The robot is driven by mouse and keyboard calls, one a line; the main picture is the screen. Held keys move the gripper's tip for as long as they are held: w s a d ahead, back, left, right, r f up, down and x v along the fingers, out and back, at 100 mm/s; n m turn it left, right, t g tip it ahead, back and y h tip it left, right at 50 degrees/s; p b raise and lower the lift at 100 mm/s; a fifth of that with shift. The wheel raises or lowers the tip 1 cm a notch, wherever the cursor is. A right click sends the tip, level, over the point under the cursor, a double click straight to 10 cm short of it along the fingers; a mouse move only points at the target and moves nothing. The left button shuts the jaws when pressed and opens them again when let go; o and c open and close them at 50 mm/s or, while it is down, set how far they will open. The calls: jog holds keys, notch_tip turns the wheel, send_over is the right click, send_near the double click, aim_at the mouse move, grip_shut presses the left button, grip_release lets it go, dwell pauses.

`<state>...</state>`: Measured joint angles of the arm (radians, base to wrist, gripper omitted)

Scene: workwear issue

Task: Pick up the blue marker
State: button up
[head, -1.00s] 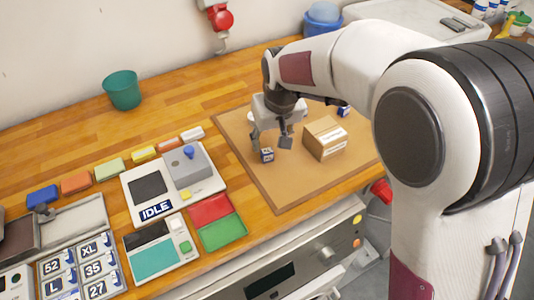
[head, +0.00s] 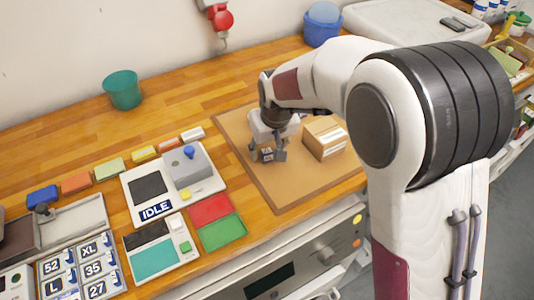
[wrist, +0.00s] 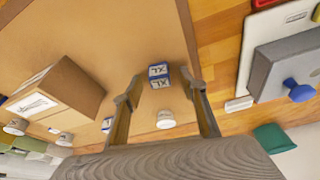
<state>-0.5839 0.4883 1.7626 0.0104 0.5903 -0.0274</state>
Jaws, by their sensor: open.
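The blue marker, a small block with blue edges and white faces lettered XL (wrist: 159,76), stands on the brown mat (head: 285,191). In the head view the block (head: 267,155) is partly covered by my gripper (head: 267,157). My gripper is open and low over the mat, with a finger on each side of the block. In the wrist view the block sits between the fingertips (wrist: 163,88), nearer the right one. The left finger is clearly apart from it; I cannot tell whether the right finger touches it.
A cardboard box (head: 325,138) stands on the mat close to the right of my gripper. It also shows in the wrist view (wrist: 58,88). A small white round piece (wrist: 166,119) lies near the block. A console reading IDLE (head: 155,210) is to the left. The mat's front is clear.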

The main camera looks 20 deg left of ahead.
aim_at(268, 152)
jog(key=shift+c, duration=0.4)
jog(key=c, duration=0.7)
jog(key=shift+c, duration=0.2)
jog(key=shift+r, duration=0.15)
notch_tip(268, 152, up, 10)
dwell(0.4)
